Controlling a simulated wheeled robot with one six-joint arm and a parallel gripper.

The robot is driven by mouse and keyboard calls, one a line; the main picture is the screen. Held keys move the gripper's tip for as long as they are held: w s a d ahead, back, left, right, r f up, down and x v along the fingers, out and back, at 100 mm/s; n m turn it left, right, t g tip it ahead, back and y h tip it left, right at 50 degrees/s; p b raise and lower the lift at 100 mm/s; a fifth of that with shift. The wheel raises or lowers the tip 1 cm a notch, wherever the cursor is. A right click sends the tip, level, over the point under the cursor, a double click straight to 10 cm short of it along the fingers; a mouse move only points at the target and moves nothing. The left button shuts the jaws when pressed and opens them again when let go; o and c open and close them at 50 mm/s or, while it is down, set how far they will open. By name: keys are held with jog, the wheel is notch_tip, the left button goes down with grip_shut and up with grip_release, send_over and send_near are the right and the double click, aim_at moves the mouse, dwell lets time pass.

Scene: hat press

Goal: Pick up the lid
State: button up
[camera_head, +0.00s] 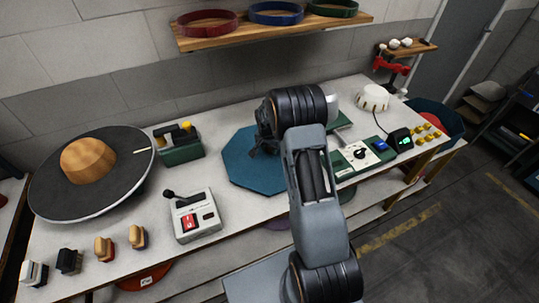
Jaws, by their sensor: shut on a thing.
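The lid appears to be the flat teal octagonal piece (245,172) at the middle of the white table; no other thing in view looks more like a lid. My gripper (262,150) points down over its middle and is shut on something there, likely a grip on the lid. The fingertips are dark and small, and the held part is hidden by them. My arm covers the lid's right edge. I cannot tell whether the lid rests on the table or is slightly raised.
A round dark platform (125,180) bears a tan hat crown (88,160) at left. A lever box (195,215) stands in front, a green box (180,152) behind. Several brushes line the front left edge. A control panel (362,155) is at right. A shelf (270,32) hangs above.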

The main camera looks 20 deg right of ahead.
jog(key=c, duration=0.4)
